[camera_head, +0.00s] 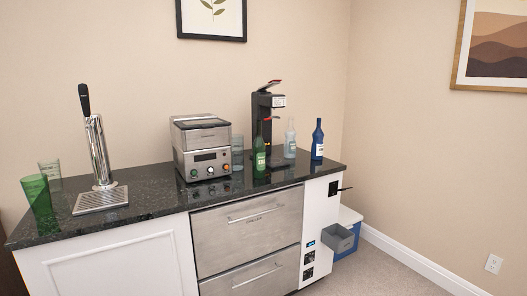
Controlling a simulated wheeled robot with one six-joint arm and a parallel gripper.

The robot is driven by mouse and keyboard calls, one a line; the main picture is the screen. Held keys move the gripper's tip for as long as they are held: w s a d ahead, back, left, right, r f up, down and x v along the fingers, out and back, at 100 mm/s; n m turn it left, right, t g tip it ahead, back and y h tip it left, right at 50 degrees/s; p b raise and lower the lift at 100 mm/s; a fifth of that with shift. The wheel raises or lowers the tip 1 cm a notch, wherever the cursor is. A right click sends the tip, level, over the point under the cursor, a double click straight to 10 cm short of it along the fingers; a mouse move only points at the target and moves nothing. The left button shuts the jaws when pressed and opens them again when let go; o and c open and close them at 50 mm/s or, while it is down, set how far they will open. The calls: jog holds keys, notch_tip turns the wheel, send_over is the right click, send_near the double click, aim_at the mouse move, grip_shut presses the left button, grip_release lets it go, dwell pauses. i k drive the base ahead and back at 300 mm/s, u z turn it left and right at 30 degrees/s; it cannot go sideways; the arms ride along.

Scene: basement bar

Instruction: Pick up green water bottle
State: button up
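The green bottle (259,160) stands upright on the dark speckled counter (150,190), near its front edge and right of the steel countertop machine. It has a pale label and a narrow neck. A tall black device (264,108) with red parts stands behind it. The clear bottle (290,142) and the blue bottle (318,143) stand to its right, apart from it. My gripper is not in view.
The steel machine (201,148) and a clear glass (237,155) are left of the bottle. A beer tap (98,150) and a green glass (38,195) stand farther left. A grey bin (338,237) juts from the cabinet's right side. Carpet (375,270) is clear at right.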

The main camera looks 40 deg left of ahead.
aim_at(259, 146)
jog(key=u, duration=0.1)
jog(key=i, duration=0.65)
jog(key=u, duration=0.95)
jog(key=i, duration=0.5)
jog(key=u, duration=0.6)
